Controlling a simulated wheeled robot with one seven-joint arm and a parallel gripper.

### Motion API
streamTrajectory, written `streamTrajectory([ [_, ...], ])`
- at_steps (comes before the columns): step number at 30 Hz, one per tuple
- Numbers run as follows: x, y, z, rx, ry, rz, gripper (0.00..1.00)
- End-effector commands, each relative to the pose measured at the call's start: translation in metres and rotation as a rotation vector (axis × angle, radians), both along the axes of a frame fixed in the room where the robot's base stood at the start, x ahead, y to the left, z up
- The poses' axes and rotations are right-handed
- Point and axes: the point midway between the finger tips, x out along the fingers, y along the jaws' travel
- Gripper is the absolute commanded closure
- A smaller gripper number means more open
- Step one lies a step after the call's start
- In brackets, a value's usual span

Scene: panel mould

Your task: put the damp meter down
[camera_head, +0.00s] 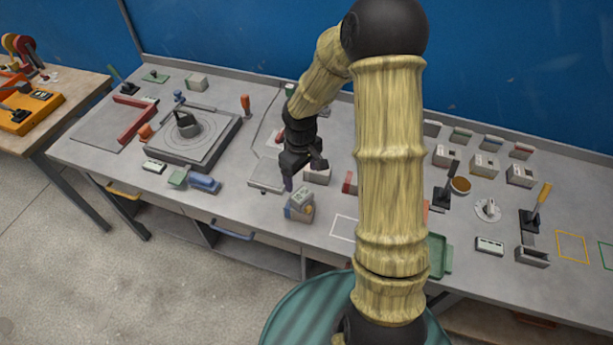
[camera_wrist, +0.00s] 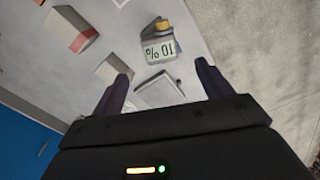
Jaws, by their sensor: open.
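A small block with a "10 %" face (camera_wrist: 160,48) and a yellow-orange part stands near the bench's front edge. It looks like the damp meter, though I cannot be sure.
A pale box (camera_head: 317,174) stands close to the right of my gripper, with a red-and-white box (camera_head: 349,183) beyond. A white outlined rectangle (camera_head: 344,228) on the bench is empty. A blue wall (camera_head: 230,40) rises behind.

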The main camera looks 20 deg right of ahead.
Motion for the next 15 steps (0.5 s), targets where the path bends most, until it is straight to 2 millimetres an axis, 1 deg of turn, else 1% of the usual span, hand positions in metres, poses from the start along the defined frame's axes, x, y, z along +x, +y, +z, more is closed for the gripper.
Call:
streamTrajectory([
  [2, -0.008, 0.0, 0.011, -0.008, -0.012, -0.024, 0.22],
  [5, -0.024, 0.0, 0.029, -0.019, -0.037, -0.081, 0.22],
  [9, -0.057, 0.0, 0.059, -0.021, -0.087, -0.202, 0.22],
  [15, -0.107, -0.001, 0.094, 0.015, -0.172, -0.398, 0.22],
])
